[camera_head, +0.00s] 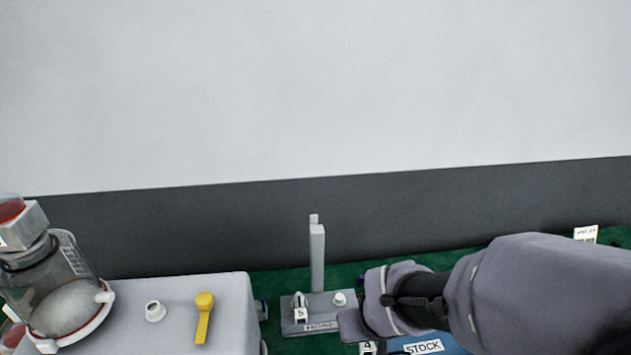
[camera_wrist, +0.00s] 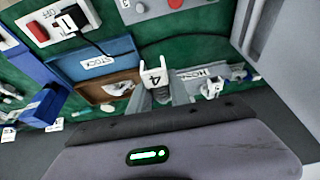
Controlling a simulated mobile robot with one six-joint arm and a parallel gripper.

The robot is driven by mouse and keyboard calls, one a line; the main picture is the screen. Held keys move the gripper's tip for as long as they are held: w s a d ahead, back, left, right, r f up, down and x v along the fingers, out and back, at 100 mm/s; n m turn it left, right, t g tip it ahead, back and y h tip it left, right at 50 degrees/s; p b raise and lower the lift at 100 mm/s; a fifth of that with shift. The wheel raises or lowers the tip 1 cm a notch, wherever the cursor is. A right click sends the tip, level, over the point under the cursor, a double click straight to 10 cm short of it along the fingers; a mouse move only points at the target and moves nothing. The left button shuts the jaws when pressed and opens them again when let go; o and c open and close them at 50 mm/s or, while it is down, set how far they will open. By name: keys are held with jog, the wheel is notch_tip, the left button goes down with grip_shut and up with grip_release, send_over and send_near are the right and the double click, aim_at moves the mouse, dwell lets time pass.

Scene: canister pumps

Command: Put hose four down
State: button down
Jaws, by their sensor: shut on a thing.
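Hose four, with a white tag marked 4 (camera_wrist: 153,77), is held at my gripper (camera_wrist: 160,95) in the wrist view. Its tag also shows low in the head view (camera_head: 368,348); most of the hose is hidden. My gripper is shut on it, and in the head view my gripper (camera_head: 356,326) is just right of the hose stand. The grey hose stand (camera_head: 318,277), labelled HOSE, has an upright post and carries a piece tagged 5 (camera_head: 301,308). A white knob (camera_head: 339,299) is on its base. The stand's label shows right of hose four in the wrist view (camera_wrist: 191,76).
A blue STOCK tray (camera_wrist: 120,50) lies close by, with a brown tray (camera_wrist: 92,92) beside it. A grey pump housing (camera_head: 235,300) with a yellow lever (camera_head: 203,317) and a clear canister (camera_head: 62,285) stands left. A switch box (camera_wrist: 40,30) is at the wrist view's upper left.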

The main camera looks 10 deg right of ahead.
jog(key=w+b, duration=0.1)
jog(key=w, duration=0.3)
jog(key=w+f+b, duration=0.1)
jog(key=w, duration=0.3)
jog(key=w+a+b, duration=0.1)
jog(key=w, duration=0.3)
jog(key=shift+w+f, duration=0.15)
jog(key=shift+w, duration=0.2)
notch_tip(320, 180, down, 4)
jog(key=b, duration=0.2)
jog(key=shift+r+b, duration=0.2)
jog(key=shift+b, duration=0.1)
jog(key=shift+r, duration=0.1)
jog(key=shift+f+b, duration=0.4)
jog(key=shift+f, duration=0.25)
jog(key=c, duration=1.2)
grip_release()
jog(key=shift+r, duration=0.1)
